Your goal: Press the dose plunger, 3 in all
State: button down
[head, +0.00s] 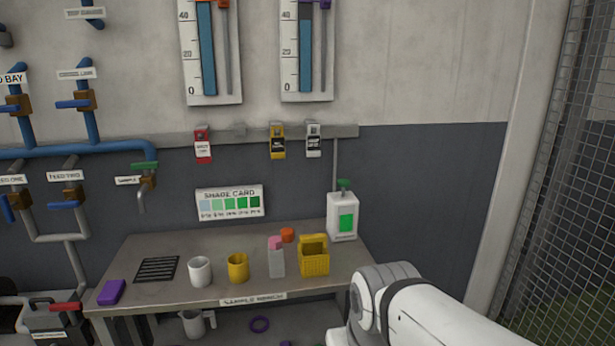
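A white dispenser bottle (335,225) with a green label stands upright at the back right corner of the sample bench (180,290). A green plunger head (344,185) sits on its top, and it appears raised above the bottle. A white link of my arm enters at the lower right, in front of the bench's right end. My gripper is out of the picture, and nothing is seen touching the plunger.
A shade card (230,203) hangs behind. A mesh fence (570,170) is at right.

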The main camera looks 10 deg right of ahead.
aim_at(344, 183)
jog(key=i, duration=1.45)
jog(key=z, duration=0.05)
